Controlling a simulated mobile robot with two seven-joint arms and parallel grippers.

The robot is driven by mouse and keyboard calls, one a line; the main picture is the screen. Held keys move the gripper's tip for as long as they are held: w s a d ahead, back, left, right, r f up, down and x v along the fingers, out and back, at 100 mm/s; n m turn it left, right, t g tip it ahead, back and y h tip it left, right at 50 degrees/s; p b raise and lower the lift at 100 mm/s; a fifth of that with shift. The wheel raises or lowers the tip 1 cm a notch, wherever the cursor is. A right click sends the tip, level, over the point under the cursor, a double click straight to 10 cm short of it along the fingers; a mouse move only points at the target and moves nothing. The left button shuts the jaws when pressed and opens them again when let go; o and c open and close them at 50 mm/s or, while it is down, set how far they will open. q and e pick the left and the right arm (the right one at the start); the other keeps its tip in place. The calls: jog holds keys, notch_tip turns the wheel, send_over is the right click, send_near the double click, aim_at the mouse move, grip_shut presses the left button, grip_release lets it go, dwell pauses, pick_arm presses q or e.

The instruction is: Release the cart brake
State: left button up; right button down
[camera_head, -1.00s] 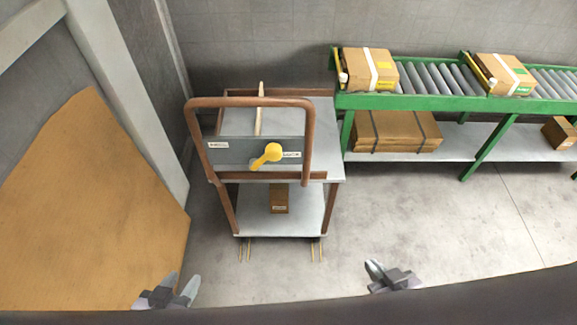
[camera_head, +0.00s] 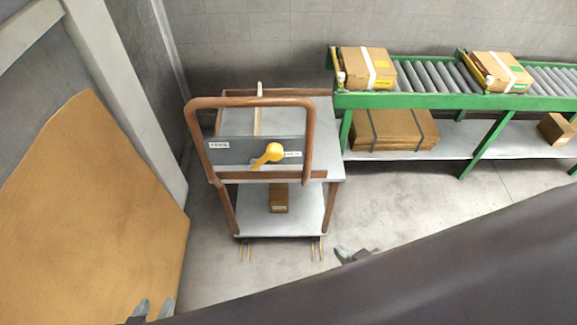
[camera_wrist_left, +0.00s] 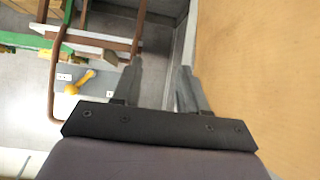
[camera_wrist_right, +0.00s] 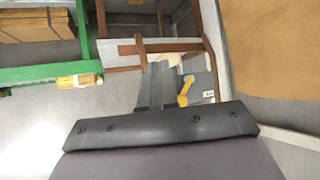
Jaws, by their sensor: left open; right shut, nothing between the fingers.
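The cart (camera_head: 285,225) stands ahead with a brown tubular push handle (camera_head: 250,102). A grey panel (camera_head: 228,158) with two small white labels spans the handle. The yellow brake lever (camera_head: 268,154) is on the panel, its round knob up and right, its arm slanting down-left. The lever also shows in the left wrist view (camera_wrist_left: 80,82) and the right wrist view (camera_wrist_right: 186,90). My left gripper (camera_head: 150,308) is open and empty at the bottom left, apart from the cart. My right gripper (camera_head: 350,254) is shut and empty, in front of the cart's lower right, not touching the lever.
A green roller conveyor (camera_head: 440,101) carrying boxes (camera_head: 366,68) stands right of the cart, with a flat carton (camera_head: 393,130) on its lower shelf. A small box (camera_head: 279,198) sits on the cart's lower deck. A large brown board (camera_head: 90,210) is at left. Floor before the cart is clear.

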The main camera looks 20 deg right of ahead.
pick_arm(q)
jog(key=w+d+f+t+h+b, duration=0.1)
jog(key=d+f+b, duration=0.4)
jog(key=b, duration=1.2)
jog(key=w+d+f+t+h+b, duration=0.1)
jog(key=w+d+f+h+b, duration=0.3)
jog(key=f+b, duration=0.8)
jog(key=d+b, duration=0.1)
jog(key=b, duration=0.5)
jog(key=shift+f+b, duration=0.3)
jog(key=shift+b, duration=0.05)
pick_arm(e)
jog(key=w+d+f+m+t+y, duration=0.1)
jog(key=w+m+t+y, duration=0.4)
jog(key=m, duration=1.6)
jog(key=w+t, duration=0.5)
jog(key=w, duration=0.3)
jog(key=shift+d+f+y, duration=0.25)
jog(key=shift+d+y, duration=0.05)
jog(key=shift+d, duration=0.1)
pick_arm(q)
jog(key=shift+d, duration=0.1)
pick_arm(e)
jog(key=shift+w, duration=0.1)
